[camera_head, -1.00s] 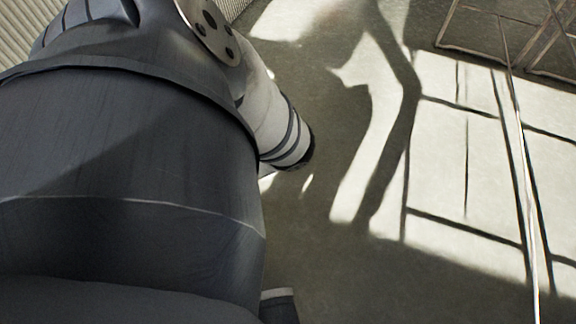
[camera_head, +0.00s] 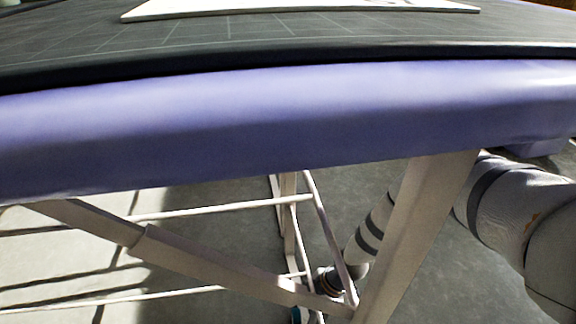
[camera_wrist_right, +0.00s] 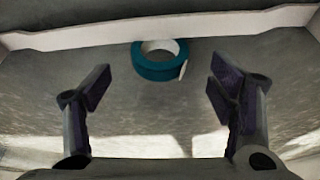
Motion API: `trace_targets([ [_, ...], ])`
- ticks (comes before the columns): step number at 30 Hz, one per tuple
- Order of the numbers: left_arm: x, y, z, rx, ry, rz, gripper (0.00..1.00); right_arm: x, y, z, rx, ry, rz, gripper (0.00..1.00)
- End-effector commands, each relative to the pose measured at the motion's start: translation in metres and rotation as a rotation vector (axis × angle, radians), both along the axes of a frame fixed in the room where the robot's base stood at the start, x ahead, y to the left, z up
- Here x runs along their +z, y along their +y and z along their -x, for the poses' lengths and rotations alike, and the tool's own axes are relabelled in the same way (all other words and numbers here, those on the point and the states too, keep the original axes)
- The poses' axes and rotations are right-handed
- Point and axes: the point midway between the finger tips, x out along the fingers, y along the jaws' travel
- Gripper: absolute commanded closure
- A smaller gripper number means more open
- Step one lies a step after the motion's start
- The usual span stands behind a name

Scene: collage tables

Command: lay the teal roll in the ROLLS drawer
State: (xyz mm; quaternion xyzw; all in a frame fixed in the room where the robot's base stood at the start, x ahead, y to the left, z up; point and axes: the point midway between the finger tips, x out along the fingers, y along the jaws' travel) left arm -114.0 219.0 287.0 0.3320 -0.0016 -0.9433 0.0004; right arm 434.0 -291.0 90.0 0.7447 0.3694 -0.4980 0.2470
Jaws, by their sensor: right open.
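The teal roll (camera_wrist_right: 160,62), a ring with a pale inner core, lies flat on a grey, floor-like surface in the right wrist view. My right gripper (camera_wrist_right: 158,90) is open, its dark fingers apart and empty. The roll is beyond the fingertips, roughly centred between them and not touched. In the head view my right arm reaches down under the table, and a small teal patch shows low beside a table leg; I cannot tell if it is the roll. My left gripper and the ROLLS drawer are not in view.
A table with a thick purple edge (camera_head: 270,125) and a dark gridded top (camera_head: 80,45) crosses the head view. A white sheet or board (camera_head: 300,8) lies on it. Pale legs and bars (camera_head: 415,235) stand close around my right arm. A pale bar (camera_wrist_right: 130,32) runs behind the roll.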

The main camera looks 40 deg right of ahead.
Motion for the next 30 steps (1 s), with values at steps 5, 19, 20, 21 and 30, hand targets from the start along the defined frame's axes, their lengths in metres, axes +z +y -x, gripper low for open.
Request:
trace_targets([
  [5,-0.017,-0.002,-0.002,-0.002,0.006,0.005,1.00,-0.036,0.012,-0.008,-0.001,0.000,-0.002,0.23],
  [19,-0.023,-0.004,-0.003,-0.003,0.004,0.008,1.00,-0.055,0.019,-0.014,-0.002,-0.001,-0.001,0.41],
  [20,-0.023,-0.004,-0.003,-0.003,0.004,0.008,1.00,-0.055,0.019,-0.014,-0.002,-0.001,-0.001,0.48],
  [21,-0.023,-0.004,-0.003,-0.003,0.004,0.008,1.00,-0.055,0.019,-0.014,-0.002,-0.001,-0.001,0.57],
  [30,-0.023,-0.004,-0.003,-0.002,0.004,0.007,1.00,-0.055,0.019,-0.014,-0.001,-0.001,-0.002,0.69],
])
